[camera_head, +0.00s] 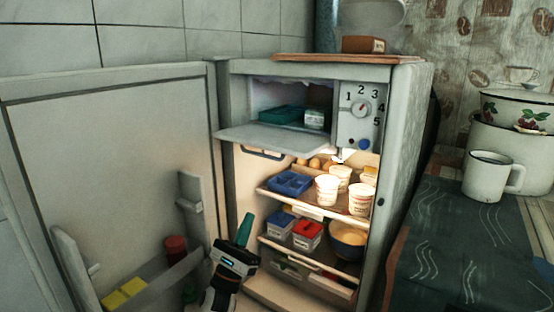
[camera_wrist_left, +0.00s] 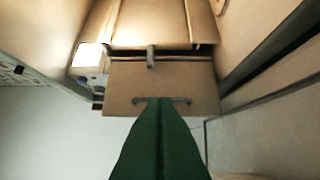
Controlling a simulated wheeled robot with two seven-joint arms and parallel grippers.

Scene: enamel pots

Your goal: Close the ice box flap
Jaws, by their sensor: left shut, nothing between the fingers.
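The ice box flap (camera_head: 280,139) is a pale panel hinged at the bottom of the ice box opening, hanging open and roughly level. A handle (camera_head: 262,153) shows under its front edge. Inside the ice box (camera_head: 262,95) are a teal tray and a small white box. My left gripper (camera_head: 246,218), with green fingers, is shut and empty, pointing up below and in front of the flap. The left wrist view shows the flap (camera_wrist_left: 130,82) beyond the fingertips (camera_wrist_left: 160,100), which overlap its handle; I cannot tell whether they touch. My right gripper is not in view.
The fridge door (camera_head: 110,170) stands wide open on the left, with shelves holding a red-lidded jar. Below the flap, shelves hold a blue tray (camera_head: 289,183), white cups (camera_head: 327,189) and a bowl (camera_head: 348,240). A dial panel (camera_head: 360,110) is right of the ice box.

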